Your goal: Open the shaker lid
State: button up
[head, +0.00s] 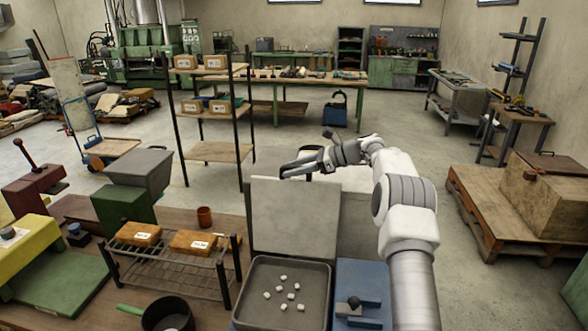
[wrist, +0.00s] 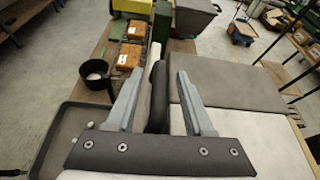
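The shaker lid (head: 295,225) is a flat grey panel standing roughly upright at the back of a shallow grey tray (head: 241,300). The tray holds several small white pieces (head: 284,278) and is uncovered. The tray also shows at the left in the wrist view (wrist: 42,150). My gripper (head: 290,168) is at the lid's top edge in the head view. In the wrist view its two fingers (wrist: 160,75) are apart, with a dark, narrow upright part (wrist: 157,95), apparently the lid's edge, between them. A gap shows beside the right finger. Contact is unclear.
A blue block with a dark knob (head: 355,302) is right of the tray. A wire rack with orange packages (head: 192,241) and a black pan (head: 168,315) stand left. A dark shelf unit (head: 212,151) is behind.

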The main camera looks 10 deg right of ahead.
jog(key=shift+d, duration=0.1)
jog(key=v, duration=1.7)
jog(key=shift+b, duration=0.45)
jog(key=shift+s+d+r, duration=0.1)
jog(key=shift+s, duration=0.05)
